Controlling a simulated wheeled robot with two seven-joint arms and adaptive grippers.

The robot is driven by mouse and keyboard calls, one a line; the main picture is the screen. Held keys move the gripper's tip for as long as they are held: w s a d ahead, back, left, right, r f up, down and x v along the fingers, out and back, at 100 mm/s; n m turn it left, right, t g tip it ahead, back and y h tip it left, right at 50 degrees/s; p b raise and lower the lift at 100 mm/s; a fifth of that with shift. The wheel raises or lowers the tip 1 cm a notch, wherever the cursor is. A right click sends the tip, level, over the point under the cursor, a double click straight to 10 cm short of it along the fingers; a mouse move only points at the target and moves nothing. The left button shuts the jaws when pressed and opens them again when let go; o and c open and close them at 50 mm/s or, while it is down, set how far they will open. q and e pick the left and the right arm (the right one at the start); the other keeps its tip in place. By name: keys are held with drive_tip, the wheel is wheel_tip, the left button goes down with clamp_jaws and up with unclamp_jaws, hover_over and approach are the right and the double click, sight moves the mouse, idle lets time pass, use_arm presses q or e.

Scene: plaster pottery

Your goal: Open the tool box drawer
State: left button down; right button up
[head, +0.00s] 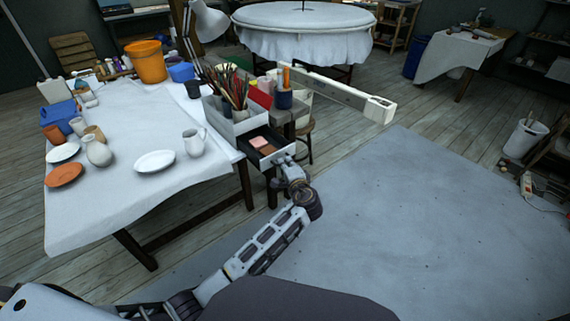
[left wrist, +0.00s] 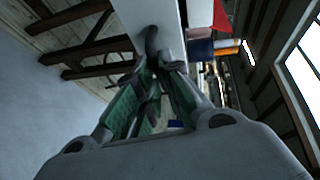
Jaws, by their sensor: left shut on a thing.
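The tool box (head: 222,112) is a light grey box at the right end of the white-covered table, with brushes and tools standing in its top. Its drawer (head: 251,146) is pulled out toward me, and its dark inside shows pink and brown blocks. My left gripper (head: 283,161) is at the drawer's front. In the left wrist view, its green-padded fingers (left wrist: 150,90) are closed around a dark curved handle (left wrist: 152,42) on the pale drawer front (left wrist: 148,14). The fingers hide part of the handle. My right gripper is not in view.
White pottery, including a jug (head: 194,142) and a plate (head: 155,161), stands on the table (head: 120,205). A wooden stool (head: 305,132) is close behind the drawer. A long pale bar (head: 340,92) extends right of the box. The grey floor mat (head: 420,220) is clear.

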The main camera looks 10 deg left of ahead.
use_arm(q)
drive_tip(key=c, duration=1.6)
unclamp_jaws()
drive_tip(key=shift+o, duration=0.2)
wheel_tip(320, 180, up, 10)
drive_tip(key=shift+r, duration=0.1)
